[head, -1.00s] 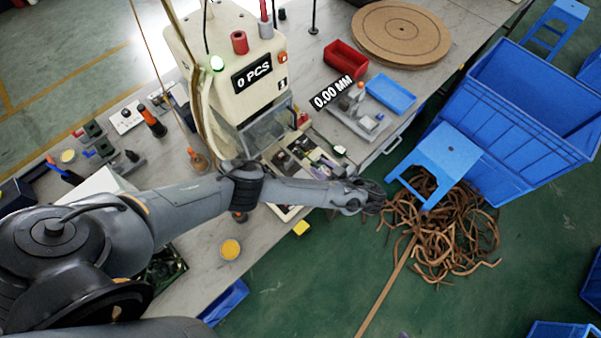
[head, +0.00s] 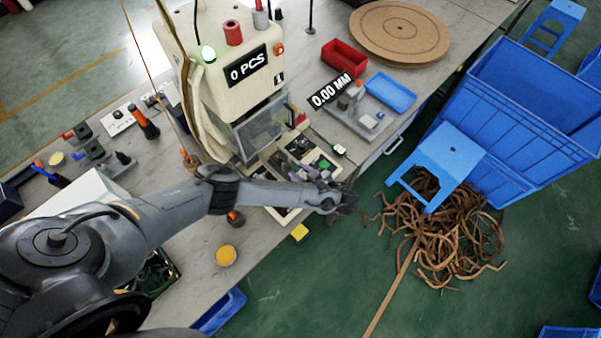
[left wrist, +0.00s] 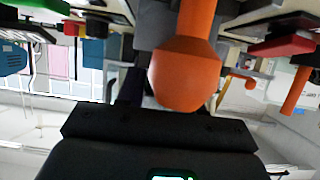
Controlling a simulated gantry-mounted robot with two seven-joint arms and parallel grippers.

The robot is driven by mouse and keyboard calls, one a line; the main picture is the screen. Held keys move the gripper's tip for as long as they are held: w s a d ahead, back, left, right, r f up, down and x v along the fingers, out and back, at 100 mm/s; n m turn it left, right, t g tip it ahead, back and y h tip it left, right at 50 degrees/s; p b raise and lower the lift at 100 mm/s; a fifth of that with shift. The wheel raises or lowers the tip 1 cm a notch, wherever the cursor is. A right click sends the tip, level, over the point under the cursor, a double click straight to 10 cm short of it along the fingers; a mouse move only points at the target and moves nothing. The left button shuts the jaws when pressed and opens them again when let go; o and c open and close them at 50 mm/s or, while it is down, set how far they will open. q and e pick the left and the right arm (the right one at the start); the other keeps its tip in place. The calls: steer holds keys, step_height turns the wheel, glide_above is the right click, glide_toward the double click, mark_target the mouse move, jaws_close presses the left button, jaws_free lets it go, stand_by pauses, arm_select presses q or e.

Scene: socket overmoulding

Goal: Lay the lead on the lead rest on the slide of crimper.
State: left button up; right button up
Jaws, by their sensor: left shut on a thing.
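My left gripper (head: 345,202) hangs past the front of the bench, just right of the crimper's slide (head: 305,165). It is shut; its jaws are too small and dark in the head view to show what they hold. In the left wrist view a thick orange rod with a rounded end (left wrist: 185,75), which looks like the lead, stands close in front of the dark gripper body. The crimper (head: 230,65) is a cream machine with a "0 PCS" display. The lead rest cannot be made out among the small parts on the slide. My right gripper is not in view.
A small fixture (head: 358,112) with a "0.00 MM" label, a red bin (head: 345,58) and a blue tray (head: 391,92) stand right of the crimper. A blue stool (head: 440,155) and a heap of brown strands (head: 450,240) lie beyond the bench edge.

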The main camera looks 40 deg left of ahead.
arm_select(q)
steer(key=shift+f, duration=0.15)
steer(key=o, duration=1)
steer(key=shift+o, duration=0.2)
